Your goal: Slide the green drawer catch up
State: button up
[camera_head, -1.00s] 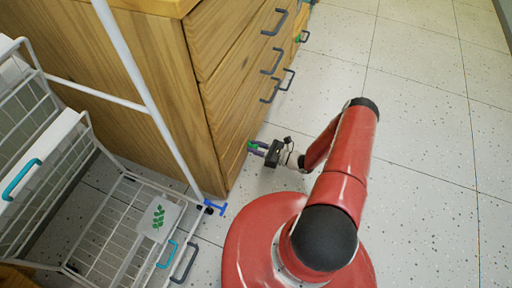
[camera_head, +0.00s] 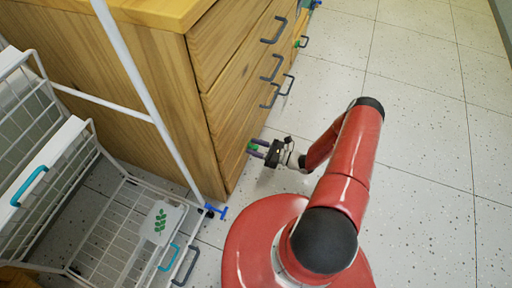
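The green drawer catch (camera_head: 252,147) is a small green piece low on the front of the wooden drawer cabinet (camera_head: 212,140), near its front corner. My gripper (camera_head: 257,149) is right at it, pointing left toward the cabinet front. The fingers partly hide the catch. I cannot tell whether they touch it.
Grey handles (camera_head: 270,68) line the drawer fronts, and another green piece (camera_head: 302,43) shows farther along. A white wire basket rack (camera_head: 118,222) with a leaf-marked card stands at the left. The speckled floor (camera_head: 430,110) at the right is clear.

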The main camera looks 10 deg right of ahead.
jog(key=shift+s+d, duration=0.1)
jog(key=v, duration=0.7)
jog(key=shift+d, duration=0.2)
jog(key=shift+s+r, duration=0.1)
jog(key=shift+s, duration=0.05)
jog(key=s+a+r+n+g+h+p, duration=0.15)
jog(key=r+n+g, duration=0.55)
jog(key=r, duration=0.8)
jog(key=a+r+n+g+h+p, duration=0.1)
jog(key=a+r+n+g+h, duration=0.3)
jog(key=r+n, duration=0.8)
jog(key=s+r+n+t+h, duration=0.2)
jog(key=s+r, duration=0.3)
jog(key=r, duration=0.3)
jog(key=s+r+n+t+h+p, duration=0.1)
jog(key=s+r+n+t+h, duration=0.1)
jog(key=s+r, duration=0.4)
jog(key=s+r+n+t+h+p, duration=0.1)
jog(key=s+r+n+h, duration=0.3)
jog(key=r, duration=0.8)
jog(key=shift+s+r+t+h, duration=0.2)
jog(key=shift+s+t+h, duration=0.35)
jog(key=shift+s, duration=0.3)
